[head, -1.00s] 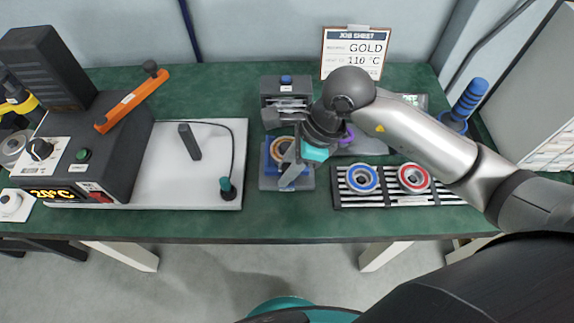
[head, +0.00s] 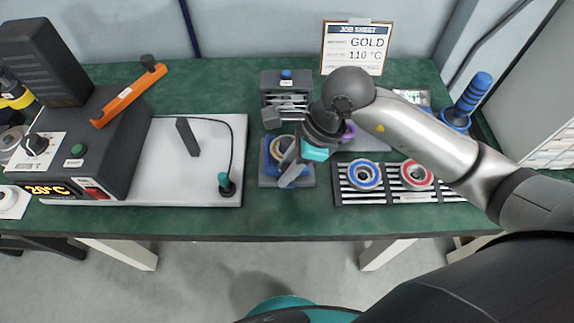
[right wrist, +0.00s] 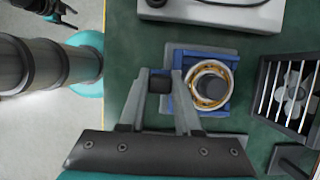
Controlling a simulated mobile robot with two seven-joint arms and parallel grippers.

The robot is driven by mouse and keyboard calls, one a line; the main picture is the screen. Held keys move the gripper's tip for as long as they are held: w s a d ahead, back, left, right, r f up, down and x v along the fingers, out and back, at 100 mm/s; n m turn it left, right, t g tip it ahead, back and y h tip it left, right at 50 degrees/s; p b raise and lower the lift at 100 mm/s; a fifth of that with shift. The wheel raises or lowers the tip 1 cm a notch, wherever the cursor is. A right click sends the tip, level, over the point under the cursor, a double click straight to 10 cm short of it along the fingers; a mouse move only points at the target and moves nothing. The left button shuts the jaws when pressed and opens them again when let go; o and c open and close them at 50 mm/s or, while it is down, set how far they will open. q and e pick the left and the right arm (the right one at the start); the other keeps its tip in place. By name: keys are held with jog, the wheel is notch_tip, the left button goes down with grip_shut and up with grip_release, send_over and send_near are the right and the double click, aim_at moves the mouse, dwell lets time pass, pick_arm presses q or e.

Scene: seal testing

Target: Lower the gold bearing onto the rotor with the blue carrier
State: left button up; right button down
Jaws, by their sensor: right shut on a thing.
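The gold bearing (right wrist: 208,90) sits in a blue square frame, which I take to be the blue carrier (right wrist: 221,113). A grey round post, apparently the rotor (right wrist: 212,84), shows inside the ring; I cannot tell how far down the ring sits. In the head view the bearing (head: 281,150) and blue frame (head: 268,160) are partly behind my right gripper (head: 291,168). My left gripper is not in view.
A heater (head: 80,145) reading 20 °C and a white plate (head: 180,180) stand left. A slatted rack holds a blue-ringed bearing (head: 364,175) and a red-ringed bearing (head: 416,175) at right. The job sheet (head: 354,48) says GOLD, 110 °C. Green table shows in front.

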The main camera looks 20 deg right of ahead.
jog(key=shift+f+b, duration=0.4)
jog(key=shift+f, duration=0.05)
jog(key=shift+s, duration=0.1)
dwell(0.8)
jog(key=shift+s+a, duration=0.2)
jog(key=shift+s, duration=0.5)
jog(key=shift+s+a, duration=0.2)
jog(key=shift+s, duration=0.5)
jog(key=shift+s+a, duration=0.2)
jog(key=shift+s, duration=0.5)
jog(key=shift+s+a, duration=0.25)
jog(key=shift+s, duration=0.55)
jog(key=shift+s+a, duration=0.2)
jog(key=shift+s, duration=0.55)
jog(key=shift+s+a, duration=0.25)
jog(key=shift+s, duration=0.55)
jog(key=shift+p, duration=0.3)
notch_tip(320, 180, up, 9)
jog(key=p, duration=0.7)
